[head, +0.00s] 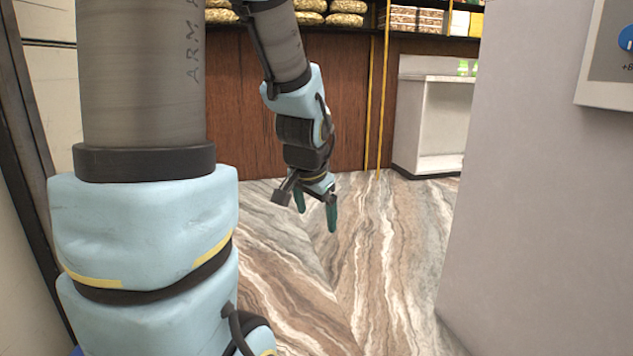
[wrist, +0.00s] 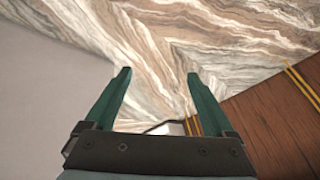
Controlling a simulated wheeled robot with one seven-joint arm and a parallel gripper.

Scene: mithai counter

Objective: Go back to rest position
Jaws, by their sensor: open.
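My gripper (head: 316,212) hangs from my blue and grey arm near the middle of the head view, with its green fingers pointing down. In the wrist view my gripper (wrist: 157,80) shows both green fingers spread wide apart with nothing between them. It is open and empty, above the marbled floor (head: 370,240). My arm fills much of the left side of the head view and hides what is behind it.
A grey wall or panel (head: 540,200) stands close on the right. A white shelf unit (head: 433,120) stands behind. A brown wood counter front (head: 345,100) with filled packs (head: 346,8) above spans the back. The marbled floor between is clear.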

